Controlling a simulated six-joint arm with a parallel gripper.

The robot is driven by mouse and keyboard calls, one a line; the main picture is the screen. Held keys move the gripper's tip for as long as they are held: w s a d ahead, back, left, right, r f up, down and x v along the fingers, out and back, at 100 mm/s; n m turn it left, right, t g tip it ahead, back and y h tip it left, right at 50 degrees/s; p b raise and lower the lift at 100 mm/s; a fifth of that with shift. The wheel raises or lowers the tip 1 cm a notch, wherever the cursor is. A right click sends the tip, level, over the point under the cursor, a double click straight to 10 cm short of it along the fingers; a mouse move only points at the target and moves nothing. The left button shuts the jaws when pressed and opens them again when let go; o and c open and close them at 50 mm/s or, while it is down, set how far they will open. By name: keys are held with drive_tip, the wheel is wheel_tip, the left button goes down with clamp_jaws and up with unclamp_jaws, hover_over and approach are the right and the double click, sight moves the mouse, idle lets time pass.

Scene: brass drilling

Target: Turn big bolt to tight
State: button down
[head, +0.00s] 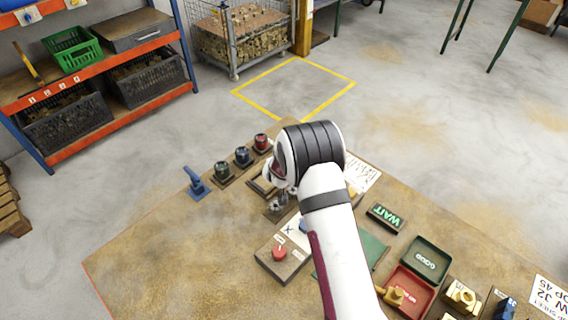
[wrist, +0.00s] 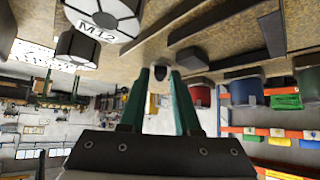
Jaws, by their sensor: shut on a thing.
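In the wrist view my gripper (wrist: 160,80) has its two green fingers closed on a small dark piece (wrist: 160,74) with a pale tip. I cannot tell whether this piece is the big bolt. A large grey hex-shaped part (wrist: 103,14) marked M12 shows at the upper left of that view, with a second dark hex-shaped part (wrist: 78,45) beside it; both are apart from the fingers. In the head view my gripper (head: 282,200) points down over a small dark block on the bench, and my arm hides much of what is around it.
On the brown bench (head: 170,265) are a blue lever (head: 195,182), a green knob (head: 222,169), a blue knob (head: 242,155), a red knob (head: 261,142) and a red button (head: 280,252). The front left is clear.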

drive_tip(key=shift+a+m+h, duration=0.1)
drive_tip(key=shift+m+h, duration=0.3)
drive_tip(key=shift+m, duration=0.1)
drive_tip(key=c, duration=0.8)
unclamp_jaws()
drive_tip(key=v, duration=1.5)
drive_tip(key=shift+s+r, duration=0.15)
drive_tip(key=shift+r, duration=0.25)
